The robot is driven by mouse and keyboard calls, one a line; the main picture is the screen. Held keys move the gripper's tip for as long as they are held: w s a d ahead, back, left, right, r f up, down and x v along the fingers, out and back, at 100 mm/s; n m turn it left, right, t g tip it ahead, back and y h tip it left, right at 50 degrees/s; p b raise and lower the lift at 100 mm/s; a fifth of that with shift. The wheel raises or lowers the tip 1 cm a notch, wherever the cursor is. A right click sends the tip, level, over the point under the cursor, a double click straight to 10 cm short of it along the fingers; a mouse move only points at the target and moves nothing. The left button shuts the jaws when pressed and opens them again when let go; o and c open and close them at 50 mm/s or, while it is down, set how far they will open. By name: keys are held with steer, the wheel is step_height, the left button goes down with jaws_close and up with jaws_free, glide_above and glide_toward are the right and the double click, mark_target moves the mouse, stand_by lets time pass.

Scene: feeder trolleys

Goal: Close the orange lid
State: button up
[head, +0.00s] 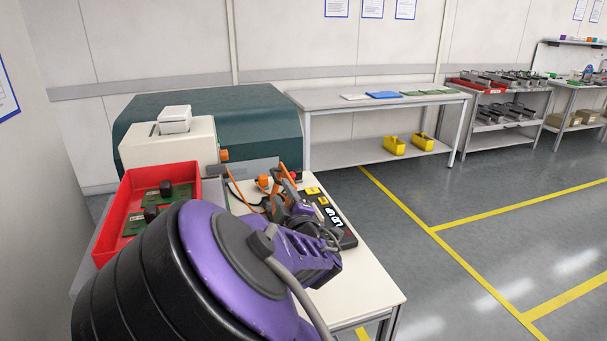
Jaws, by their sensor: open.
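Small orange parts (263,183) show on the cream bench, just beyond the end of my arm. One of them is a slanted orange piece (288,175) that looks raised; it may be the orange lid, but it is too small and too crowded to tell. My gripper (284,202) is at the far end of my purple and black arm, low over the bench and close to these parts. It is open. My wrist hides part of the space around it, and I cannot tell whether it touches anything.
A red tray (112,217) with green boards stands left, beside a cream device (140,152) and a dark green machine (240,112). A black box with yellow labels (336,221) lies right of my gripper. The bench's front right (365,287) is clear.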

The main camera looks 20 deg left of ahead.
mark_target(277, 183)
steer(key=x, duration=0.9)
jaws_close()
steer(key=shift+f, duration=0.1)
stand_by(1.2)
